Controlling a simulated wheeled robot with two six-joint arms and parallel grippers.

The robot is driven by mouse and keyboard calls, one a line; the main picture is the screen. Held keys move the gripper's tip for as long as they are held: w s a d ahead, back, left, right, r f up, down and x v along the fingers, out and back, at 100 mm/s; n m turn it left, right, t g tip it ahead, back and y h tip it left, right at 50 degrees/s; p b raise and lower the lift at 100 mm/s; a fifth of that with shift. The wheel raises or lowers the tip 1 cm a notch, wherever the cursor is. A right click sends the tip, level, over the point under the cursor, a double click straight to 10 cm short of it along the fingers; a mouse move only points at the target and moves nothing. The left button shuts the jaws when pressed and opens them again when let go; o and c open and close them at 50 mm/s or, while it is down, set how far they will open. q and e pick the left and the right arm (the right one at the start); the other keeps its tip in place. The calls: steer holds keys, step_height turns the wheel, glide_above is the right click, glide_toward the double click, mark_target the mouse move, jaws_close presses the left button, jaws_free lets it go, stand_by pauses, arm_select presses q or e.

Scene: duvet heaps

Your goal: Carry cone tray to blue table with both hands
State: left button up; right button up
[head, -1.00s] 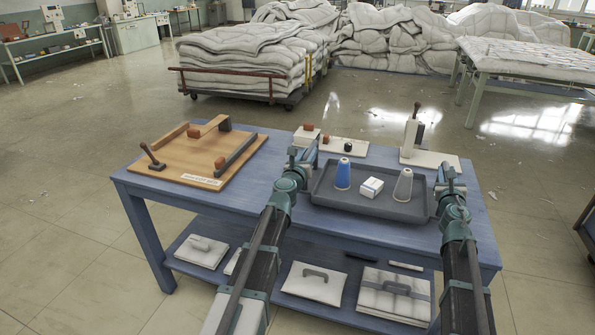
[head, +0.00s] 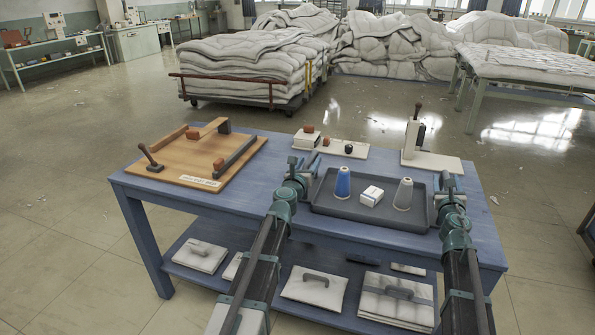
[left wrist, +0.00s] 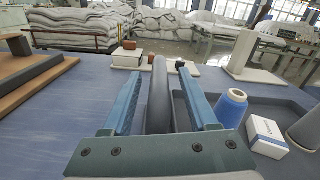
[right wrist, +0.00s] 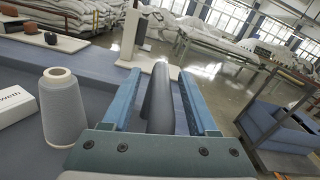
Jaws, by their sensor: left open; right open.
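The dark grey cone tray (head: 330,208) lies on the blue table (head: 215,211). It holds a blue cone (head: 343,183), a small white box (head: 371,195) and a grey cone (head: 403,194). My left gripper (head: 303,166) is open at the tray's left side; in the left wrist view the tray's rim (left wrist: 160,95) stands between its fingers. My right gripper (head: 448,184) is open at the tray's right side; in the right wrist view the rim (right wrist: 159,100) stands between its fingers. I cannot tell whether any finger touches the rim.
A wooden board (head: 205,165) with dark handles lies on the table's left. Behind the tray are a white plate with small blocks (head: 345,150) and a white upright stand (head: 412,140). Folded packs (head: 313,288) lie on the lower shelf. Duvet heaps (head: 250,65) stand beyond.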

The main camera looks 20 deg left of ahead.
arm_select(q)
steer(key=shift+s, duration=0.1)
steer(key=s, duration=1.1)
steer(key=shift+s+a, duration=0.3)
steer(key=shift+s, duration=0.1)
arm_select(e)
steer(key=shift+s, duration=0.1)
steer(key=s, duration=1.1)
steer(key=shift+s+a, duration=0.3)
steer(key=shift+s, duration=0.05)
